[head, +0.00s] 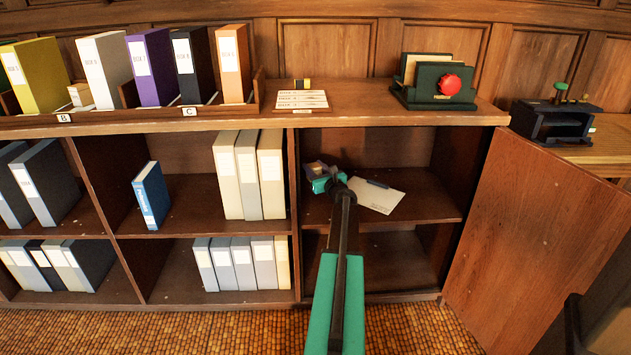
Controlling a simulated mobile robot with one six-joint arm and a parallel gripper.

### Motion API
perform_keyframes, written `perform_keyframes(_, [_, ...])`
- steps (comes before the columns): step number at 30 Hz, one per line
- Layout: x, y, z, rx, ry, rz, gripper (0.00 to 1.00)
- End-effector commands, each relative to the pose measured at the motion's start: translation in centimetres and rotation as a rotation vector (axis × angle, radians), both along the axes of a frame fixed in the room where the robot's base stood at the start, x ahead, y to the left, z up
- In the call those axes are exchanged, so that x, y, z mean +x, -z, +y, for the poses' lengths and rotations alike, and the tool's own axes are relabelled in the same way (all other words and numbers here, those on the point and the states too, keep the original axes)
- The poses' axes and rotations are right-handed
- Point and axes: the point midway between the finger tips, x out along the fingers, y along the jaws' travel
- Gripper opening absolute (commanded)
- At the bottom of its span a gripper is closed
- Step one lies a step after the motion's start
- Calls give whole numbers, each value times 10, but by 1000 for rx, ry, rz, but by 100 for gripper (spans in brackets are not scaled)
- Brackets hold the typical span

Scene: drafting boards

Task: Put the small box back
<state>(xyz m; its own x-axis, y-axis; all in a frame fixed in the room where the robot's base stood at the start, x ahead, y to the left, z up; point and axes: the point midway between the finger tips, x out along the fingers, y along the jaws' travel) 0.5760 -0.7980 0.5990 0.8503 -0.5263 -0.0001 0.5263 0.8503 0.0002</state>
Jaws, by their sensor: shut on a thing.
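My gripper (324,180) reaches into the upper right compartment of the cabinet. It is shut on a small box (315,168), which looks dark with a tan top. The box is at the compartment's left side, above or on the shelf; I cannot tell whether it touches the shelf. My gripper and wrist partly hide it.
A white sheet with a dark pen (377,196) lies on the shelf right of my gripper. The open door (535,240) stands at the right.

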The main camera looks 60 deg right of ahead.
Motion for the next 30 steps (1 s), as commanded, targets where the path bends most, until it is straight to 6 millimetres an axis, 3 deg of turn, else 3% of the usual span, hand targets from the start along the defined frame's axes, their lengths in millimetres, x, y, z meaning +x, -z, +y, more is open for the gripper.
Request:
perform_keyframes(8, [-1,0,0,-1,1,-1,15])
perform_keyframes(21, [-1,47,-1,1,2,-1,15])
perform_keyframes(30, [-2,49,-1,-1,2,-1,15])
